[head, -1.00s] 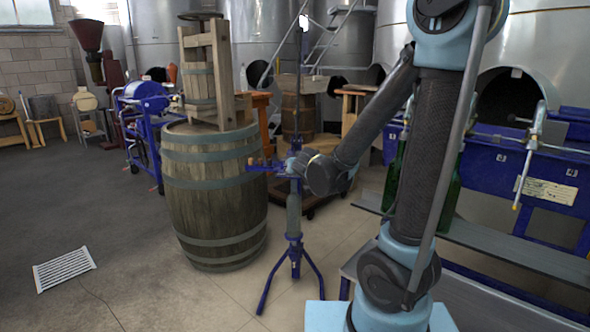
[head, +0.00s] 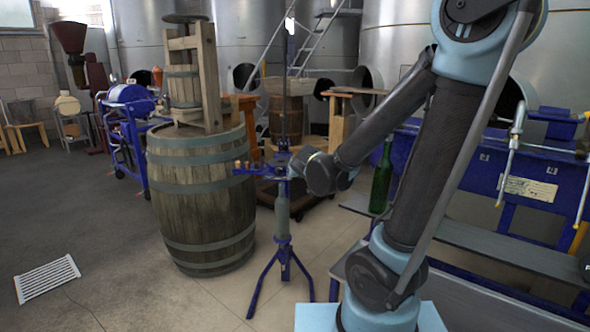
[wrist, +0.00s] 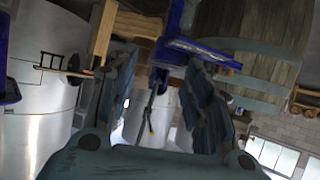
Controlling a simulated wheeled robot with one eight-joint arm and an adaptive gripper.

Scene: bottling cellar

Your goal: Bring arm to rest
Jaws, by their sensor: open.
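My arm crosses the right half of the head view, with its dark wrist lowered near the barrel's right side. My gripper (wrist: 160,92) shows in the wrist view, its two ribbed fingers spread apart. Nothing is held between them; tank metal and a thin rod show in the gap. A blue tripod stand (head: 283,255) with a small blue tray (head: 247,170) stands just beside my wrist. The tray also shows close by the fingertips in the wrist view (wrist: 200,52); I cannot tell whether they touch.
A wooden barrel (head: 203,215) carrying a small press (head: 190,75) stands left of the stand. A green bottle (head: 381,180) stands behind my arm by a blue machine (head: 535,185). Steel tanks (head: 320,40) line the back. The floor at left is clear around a white grate (head: 47,279).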

